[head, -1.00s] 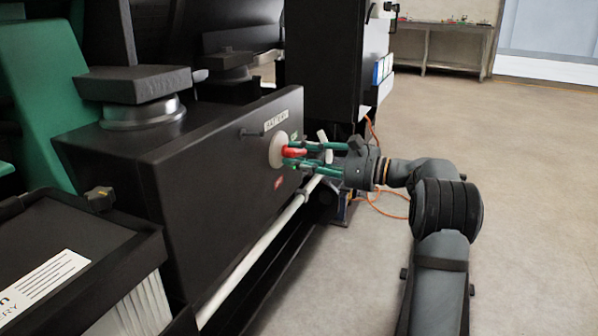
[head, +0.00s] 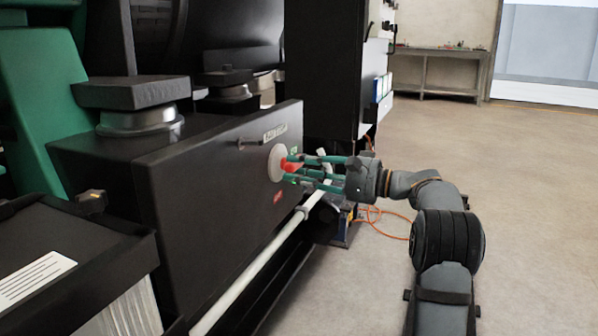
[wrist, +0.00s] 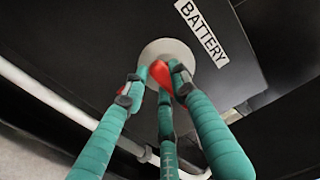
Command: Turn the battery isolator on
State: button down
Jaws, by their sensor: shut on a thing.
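The battery isolator is a red handle (head: 291,165) on a pale round plate (head: 276,163), on the side of a black box. A green label sits above it and a red label below. My gripper (head: 297,167) reaches it from the right with green fingers closed around the handle. In the wrist view the red handle (wrist: 160,72) sits between the fingers (wrist: 156,85), in front of the pale disc (wrist: 168,54). A white BATTERY label (wrist: 202,32) is beside the disc. The fingers cover part of the handle.
A white pipe (head: 250,272) runs along below the black box (head: 215,190). A black cabinet (head: 325,75) stands behind the gripper, with an orange cable (head: 385,212) on the floor near it. Open floor lies to the right.

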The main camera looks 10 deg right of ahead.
jog(key=c, duration=1.4)
grip_release()
jog(key=v, duration=1.2)
jog(key=shift+w, duration=0.1)
jog(key=x, duration=1.1)
jog(key=shift+w+a, duration=0.15)
jog(key=shift+a, duration=0.15)
jog(key=shift+w+a, duration=0.1)
jog(key=shift+p, duration=0.3)
